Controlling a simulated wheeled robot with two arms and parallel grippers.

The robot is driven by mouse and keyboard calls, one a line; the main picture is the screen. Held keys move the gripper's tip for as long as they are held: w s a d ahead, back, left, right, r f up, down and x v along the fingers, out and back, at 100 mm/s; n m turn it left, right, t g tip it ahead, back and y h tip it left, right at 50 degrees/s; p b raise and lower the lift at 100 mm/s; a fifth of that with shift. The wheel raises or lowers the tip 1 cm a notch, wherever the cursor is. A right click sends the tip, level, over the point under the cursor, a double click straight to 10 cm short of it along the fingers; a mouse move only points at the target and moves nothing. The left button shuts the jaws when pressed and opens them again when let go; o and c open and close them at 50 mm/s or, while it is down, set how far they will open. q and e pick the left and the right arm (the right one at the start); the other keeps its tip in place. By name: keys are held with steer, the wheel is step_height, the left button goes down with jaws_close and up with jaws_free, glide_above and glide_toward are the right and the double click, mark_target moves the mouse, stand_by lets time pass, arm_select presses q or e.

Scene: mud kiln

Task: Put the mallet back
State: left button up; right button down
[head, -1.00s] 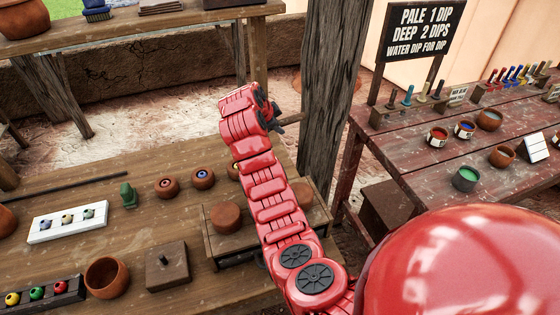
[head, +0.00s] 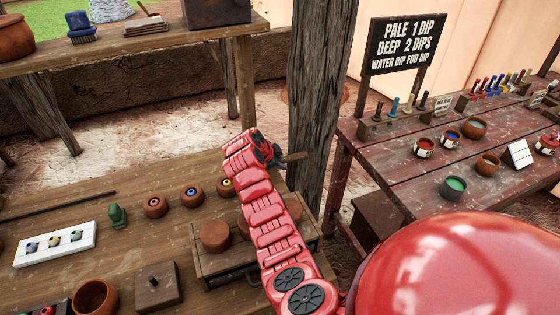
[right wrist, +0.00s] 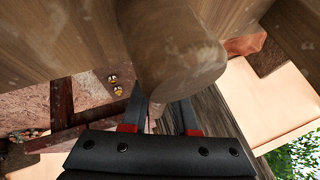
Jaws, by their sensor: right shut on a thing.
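The mallet is held in my right gripper (head: 272,156), which is at the far end of my raised red arm in the head view. In that view only a short brown part of the mallet (head: 295,157) sticks out to the right, in front of the wooden post. In the right wrist view the pale wooden mallet head (right wrist: 178,62) is large, just beyond the fingers. The fingers of my right gripper (right wrist: 158,118) are shut on its handle. My left gripper is not in view.
The wooden post (head: 326,90) stands close behind the gripper. Below is a wooden bench (head: 130,235) with several pots, a low wooden stand (head: 215,262) and a white tray (head: 55,256). A dark red table (head: 385,165) with dip cups is at right; a shelf (head: 130,43) is at upper left.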

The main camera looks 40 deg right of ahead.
steer(key=c, duration=0.7)
jaws_free()
steer(key=shift+r, duration=0.2)
steer(key=shift+a+r, duration=0.25)
steer(key=shift+a, duration=0.05)
steer(key=p+v, duration=0.3)
steer(key=v, duration=0.8)
steer(key=shift+s, duration=0.15)
